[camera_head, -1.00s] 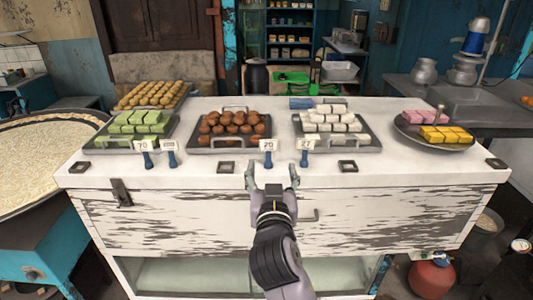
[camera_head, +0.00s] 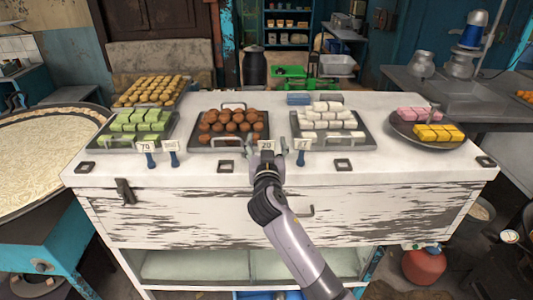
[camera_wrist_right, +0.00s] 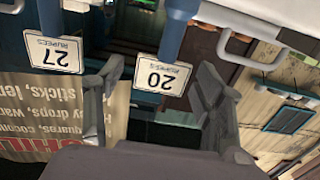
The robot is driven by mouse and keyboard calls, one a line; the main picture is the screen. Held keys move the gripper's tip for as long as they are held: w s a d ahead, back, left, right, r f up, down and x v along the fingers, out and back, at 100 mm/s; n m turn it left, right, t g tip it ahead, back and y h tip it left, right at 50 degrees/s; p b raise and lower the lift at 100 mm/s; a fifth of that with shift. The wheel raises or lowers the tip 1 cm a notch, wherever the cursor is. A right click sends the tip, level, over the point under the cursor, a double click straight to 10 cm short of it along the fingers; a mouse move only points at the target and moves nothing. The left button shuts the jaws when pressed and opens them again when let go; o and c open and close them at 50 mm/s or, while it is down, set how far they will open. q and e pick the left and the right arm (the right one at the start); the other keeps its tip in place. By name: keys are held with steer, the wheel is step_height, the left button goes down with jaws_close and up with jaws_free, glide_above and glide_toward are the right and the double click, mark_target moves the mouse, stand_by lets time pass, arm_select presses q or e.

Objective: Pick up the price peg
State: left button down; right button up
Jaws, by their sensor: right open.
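The price pegs are small white cards on blue stands along the counter's front. The "20" peg (camera_head: 267,146) stands before the brown sweets; the "27" peg (camera_head: 301,150) is to its right. Two more pegs, one (camera_head: 147,150) and another (camera_head: 171,152), stand at the left. My right gripper (camera_head: 266,155) is open at the "20" peg, which lies between its fingers in the head view. In the right wrist view, upside down, the "20" card (camera_wrist_right: 162,75) shows between the open fingers (camera_wrist_right: 160,95), and the "27" card (camera_wrist_right: 56,52) lies outside them. My left gripper is not seen.
Trays of green sweets (camera_head: 101,146), brown balls (camera_head: 195,146) and white sweets (camera_head: 365,146) stand close behind the pegs. A round plate (camera_head: 398,129) holds pink and yellow sweets. The white counter (camera_head: 420,168) has bare room at its front right.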

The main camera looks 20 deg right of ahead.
steer(key=shift+w, duration=0.15)
steer(key=shift+c, duration=0.4)
steer(key=c, duration=1.2)
